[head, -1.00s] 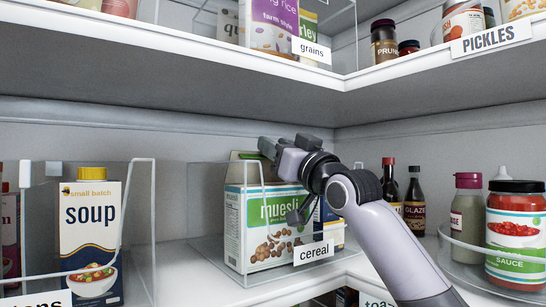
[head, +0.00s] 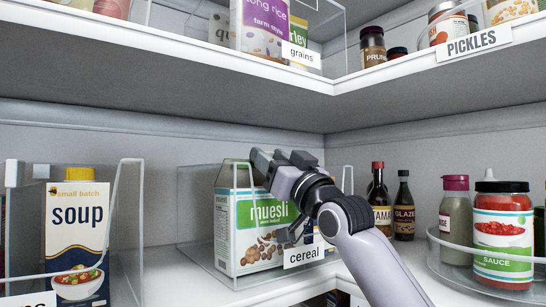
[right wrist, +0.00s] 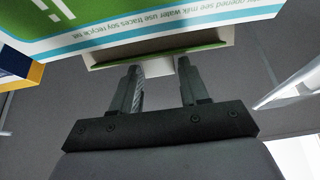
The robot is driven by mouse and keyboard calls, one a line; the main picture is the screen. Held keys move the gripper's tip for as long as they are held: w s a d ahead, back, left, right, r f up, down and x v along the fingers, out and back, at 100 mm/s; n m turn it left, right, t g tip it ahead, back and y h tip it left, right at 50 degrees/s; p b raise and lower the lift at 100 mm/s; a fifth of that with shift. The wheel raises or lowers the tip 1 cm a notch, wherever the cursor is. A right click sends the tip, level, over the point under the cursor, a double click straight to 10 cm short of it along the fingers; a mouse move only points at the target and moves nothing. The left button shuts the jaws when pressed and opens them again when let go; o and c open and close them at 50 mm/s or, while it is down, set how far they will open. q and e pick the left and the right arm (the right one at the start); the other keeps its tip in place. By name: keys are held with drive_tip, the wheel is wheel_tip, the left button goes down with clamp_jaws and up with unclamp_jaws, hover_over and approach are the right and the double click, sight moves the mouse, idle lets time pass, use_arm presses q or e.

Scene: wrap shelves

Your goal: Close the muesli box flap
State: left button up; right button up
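The muesli box (head: 228,232), white with a green band, stands upright in a clear bin on the lower shelf. My right gripper (head: 268,163) is at its top edge in the head view and hides part of the top. My left gripper is not in view.
The clear bin labelled cereal (head: 303,255) surrounds the box. A soup carton (head: 78,235) stands at left, and dark bottles (head: 403,208) and a red sauce jar (head: 502,232) at right. The upper shelf (head: 200,85) hangs above the arm.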

drive_tip(key=shift+o, duration=0.9)
drive_tip(key=shift+w+f, duration=0.1)
drive_tip(key=shift+f, duration=0.05)
drive_tip(key=shift+d, duration=0.1)
drive_tip(key=b+v, duration=0.2)
drive_tip(key=v, duration=0.5)
drive_tip(key=shift+b, duration=0.35)
